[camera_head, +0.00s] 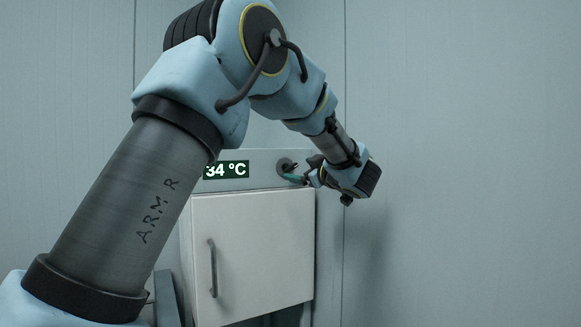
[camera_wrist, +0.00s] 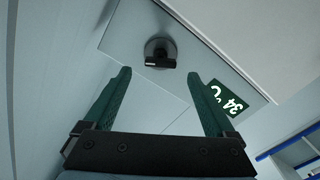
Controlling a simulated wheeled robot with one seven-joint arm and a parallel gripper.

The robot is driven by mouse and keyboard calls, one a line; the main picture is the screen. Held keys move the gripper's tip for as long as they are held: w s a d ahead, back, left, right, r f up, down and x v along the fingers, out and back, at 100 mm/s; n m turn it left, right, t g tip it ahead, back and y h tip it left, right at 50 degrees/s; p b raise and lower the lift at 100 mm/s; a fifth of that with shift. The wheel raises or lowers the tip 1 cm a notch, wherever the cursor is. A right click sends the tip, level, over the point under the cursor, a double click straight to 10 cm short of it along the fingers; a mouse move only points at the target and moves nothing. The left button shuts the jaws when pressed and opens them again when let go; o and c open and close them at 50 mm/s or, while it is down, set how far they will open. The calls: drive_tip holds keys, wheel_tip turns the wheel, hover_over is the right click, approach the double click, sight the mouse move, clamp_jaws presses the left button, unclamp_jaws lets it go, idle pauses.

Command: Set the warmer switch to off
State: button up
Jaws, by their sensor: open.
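The warmer (camera_head: 252,250) is a pale cabinet on the wall with a lit display (camera_head: 225,170) reading 34 °C; the display also shows in the wrist view (camera_wrist: 230,102). The warmer switch (camera_head: 284,164) is a round dark knob right of the display. In the wrist view the switch (camera_wrist: 159,50) has a dark bar across its front. My gripper (camera_wrist: 158,75) is open, with its green fingers spread and the switch beyond and between the tips. Nothing is between the fingers. In the head view my gripper (camera_head: 293,177) is beside the switch; contact cannot be told.
The cabinet door (camera_head: 255,255) is shut, with a vertical handle (camera_head: 213,268) at its left. A blue-edged shelf (camera_wrist: 290,145) shows at the lower right of the wrist view. The wall right of the warmer is clear.

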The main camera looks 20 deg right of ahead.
sight(292, 168)
drive_tip(key=w, duration=0.2)
drive_tip(key=w+p, duration=0.1)
drive_tip(key=w, duration=0.3)
drive_tip(key=shift+w+a, duration=0.15)
drive_tip(key=shift+a, duration=0.15)
drive_tip(key=c, duration=1.4)
